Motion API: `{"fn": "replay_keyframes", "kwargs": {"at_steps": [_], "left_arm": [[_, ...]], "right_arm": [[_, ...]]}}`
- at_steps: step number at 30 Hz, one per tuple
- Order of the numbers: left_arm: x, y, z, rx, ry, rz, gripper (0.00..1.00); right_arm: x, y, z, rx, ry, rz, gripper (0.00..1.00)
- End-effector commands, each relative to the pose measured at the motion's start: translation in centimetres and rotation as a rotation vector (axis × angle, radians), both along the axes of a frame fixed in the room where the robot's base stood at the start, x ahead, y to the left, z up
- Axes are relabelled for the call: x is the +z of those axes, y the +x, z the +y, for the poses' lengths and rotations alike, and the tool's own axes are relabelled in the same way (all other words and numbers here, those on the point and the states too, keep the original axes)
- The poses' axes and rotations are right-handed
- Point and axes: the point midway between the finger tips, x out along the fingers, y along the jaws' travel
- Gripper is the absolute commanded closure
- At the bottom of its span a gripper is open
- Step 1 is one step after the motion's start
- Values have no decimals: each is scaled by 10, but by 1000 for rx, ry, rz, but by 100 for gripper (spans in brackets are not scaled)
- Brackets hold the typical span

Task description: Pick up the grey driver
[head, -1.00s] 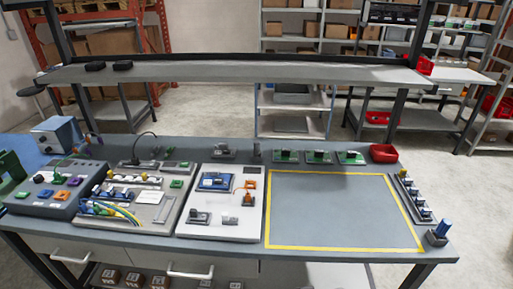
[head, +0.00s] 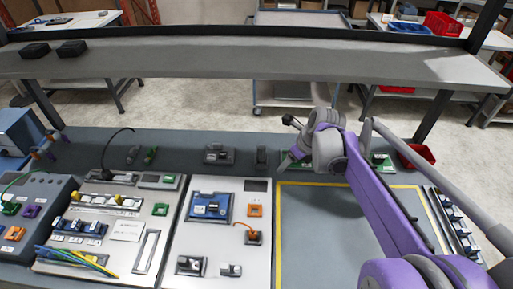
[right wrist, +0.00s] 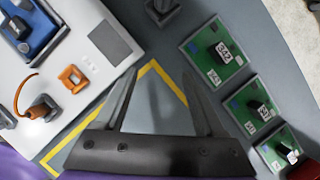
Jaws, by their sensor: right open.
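I cannot single out the grey driver for certain. In the head view my purple right arm comes in from the right and hides part of the green boards at the back. My left gripper is not in view.
Green boards with black parts (right wrist: 216,54) lie right of the fingers. The white panel (head: 224,262) with blue and orange parts is on the left. A red bin (head: 418,157) stands at the back right. A grey shelf (head: 250,62) spans above the bench's back.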

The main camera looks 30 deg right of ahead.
Motion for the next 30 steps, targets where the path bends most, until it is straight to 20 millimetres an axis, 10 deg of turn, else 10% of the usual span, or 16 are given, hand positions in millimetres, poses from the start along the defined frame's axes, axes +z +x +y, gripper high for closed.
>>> {"fn": "replay_keyframes", "kwargs": {"at_steps": [12,23,30], "left_arm": [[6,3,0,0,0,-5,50],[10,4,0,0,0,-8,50],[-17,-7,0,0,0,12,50]], "right_arm": [[1,82,21,7,-2,0,28],[0,106,27,6,-3,-1,28],[-42,118,30,6,-3,3,28]]}}
